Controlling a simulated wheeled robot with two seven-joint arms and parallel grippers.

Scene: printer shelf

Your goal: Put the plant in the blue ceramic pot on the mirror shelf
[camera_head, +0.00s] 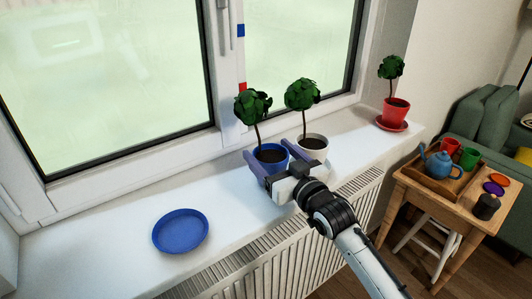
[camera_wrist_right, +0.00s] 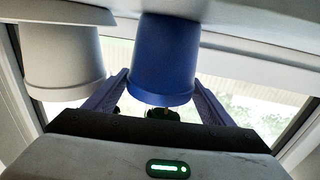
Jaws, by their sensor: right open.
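The plant in the blue pot (camera_head: 271,157) stands upright on the windowsill, with a round green crown on a thin stem. My right gripper (camera_head: 270,152) is at this pot, open, with one purple finger on each side of it. In the right wrist view, which looks upside down, the blue pot (camera_wrist_right: 165,58) sits between the two spread fingers (camera_wrist_right: 161,82). I cannot tell whether either finger touches it. No mirror shelf is in view. My left gripper is not in view.
A plant in a white pot (camera_head: 314,149) stands close to the right of the blue pot. A red-potted plant (camera_head: 396,111) on a red saucer is further right. An empty blue saucer (camera_head: 181,231) lies left on the sill (camera_head: 110,215). The window is behind; a wooden table (camera_head: 462,205) holds a tea set.

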